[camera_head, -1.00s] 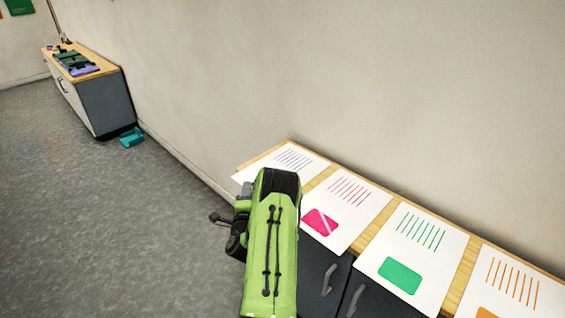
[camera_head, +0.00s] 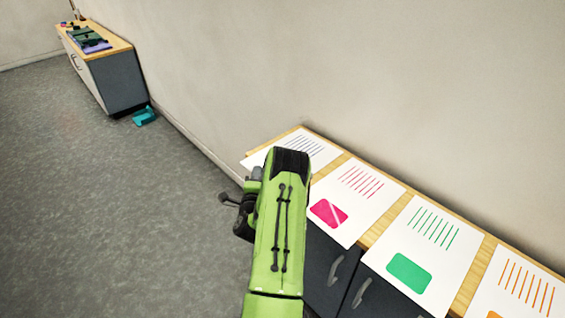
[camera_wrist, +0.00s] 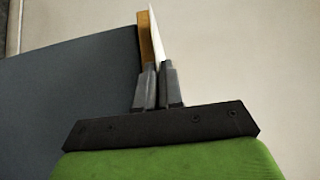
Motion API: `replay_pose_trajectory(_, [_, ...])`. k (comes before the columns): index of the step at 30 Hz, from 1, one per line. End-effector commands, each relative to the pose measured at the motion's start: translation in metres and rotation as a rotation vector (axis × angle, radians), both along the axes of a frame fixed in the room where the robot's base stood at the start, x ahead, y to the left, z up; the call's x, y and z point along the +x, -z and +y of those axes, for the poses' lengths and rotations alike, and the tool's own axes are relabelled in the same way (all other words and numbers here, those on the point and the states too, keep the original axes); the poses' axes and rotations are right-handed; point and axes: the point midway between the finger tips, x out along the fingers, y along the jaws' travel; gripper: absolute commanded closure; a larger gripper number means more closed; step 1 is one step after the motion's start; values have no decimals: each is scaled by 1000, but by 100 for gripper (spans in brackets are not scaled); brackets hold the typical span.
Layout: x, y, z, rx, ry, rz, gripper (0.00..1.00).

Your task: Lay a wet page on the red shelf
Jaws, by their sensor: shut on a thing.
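My gripper (camera_wrist: 157,72) is shut on the edge of a thin white sheet (camera_wrist: 155,38), seen edge-on in the wrist view beside the wooden tabletop edge (camera_wrist: 144,42). In the head view my green arm hides the fingers. It covers part of a page with dark blue lines (camera_head: 306,144) at the left end of the near cabinet top; I cannot tell whether this is the held sheet. Pages with pink (camera_head: 347,208), green (camera_head: 420,262) and orange (camera_head: 510,305) marks lie in a row to its right. No red shelf shows.
The near cabinet (camera_head: 332,268) has dark doors with handles and stands against the wall. A second cabinet (camera_head: 115,78) with green and purple things on top stands far left, a teal object (camera_head: 144,117) on the floor by it. The grey floor between is clear.

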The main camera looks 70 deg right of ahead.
Motion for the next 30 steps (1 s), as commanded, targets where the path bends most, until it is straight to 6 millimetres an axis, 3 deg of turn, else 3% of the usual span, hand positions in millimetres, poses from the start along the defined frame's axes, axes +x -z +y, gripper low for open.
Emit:
replay_pose_trajectory(4, [-1, -16, -1, -1, 2, -1, 100])
replay_pose_trajectory(12, [-1, -87, 0, -1, 2, -1, 100])
replay_pose_trajectory(15, [0, -99, 0, 1, 0, -2, 100])
replay_pose_trajectory(30, [7, -102, 5, 0, -16, 0, 100])
